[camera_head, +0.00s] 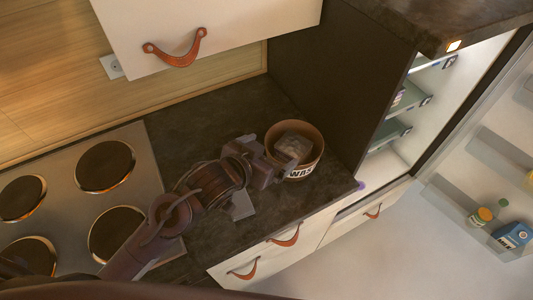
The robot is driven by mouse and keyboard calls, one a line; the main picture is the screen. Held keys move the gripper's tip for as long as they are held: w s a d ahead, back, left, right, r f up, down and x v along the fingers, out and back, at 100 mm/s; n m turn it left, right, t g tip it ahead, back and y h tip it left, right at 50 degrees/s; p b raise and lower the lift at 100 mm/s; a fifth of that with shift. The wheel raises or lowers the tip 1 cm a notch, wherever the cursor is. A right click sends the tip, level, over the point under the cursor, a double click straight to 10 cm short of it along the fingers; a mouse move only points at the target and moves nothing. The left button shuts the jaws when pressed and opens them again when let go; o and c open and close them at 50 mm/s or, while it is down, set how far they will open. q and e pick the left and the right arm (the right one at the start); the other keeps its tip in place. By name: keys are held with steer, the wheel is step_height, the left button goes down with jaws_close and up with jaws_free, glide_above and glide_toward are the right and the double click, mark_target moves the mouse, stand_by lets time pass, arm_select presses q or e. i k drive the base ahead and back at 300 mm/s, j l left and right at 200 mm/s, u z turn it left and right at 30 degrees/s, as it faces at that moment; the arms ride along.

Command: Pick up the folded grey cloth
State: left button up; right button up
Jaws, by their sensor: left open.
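The folded grey cloth (294,146) shows as a grey-brown bundle inside a round brown tub with a white label (316,160) that reads "WAS", the rest being covered. The tub stands on the dark worktop near its right end. My left gripper (281,162) is open at the tub's left side, its fingers reaching over the rim beside the cloth. I cannot tell whether they touch it. The gripper hides part of the tub's front and left. My right gripper is not in view.
A hob (126,200) with several round plates lies left of the dark worktop (215,120). A cupboard with a leather pull (176,58) hangs above. A tall dark panel (335,85) stands right behind the tub. The open fridge (440,110) is at right.

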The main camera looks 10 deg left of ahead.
mark_target(244, 208)
steer(key=k, duration=1)
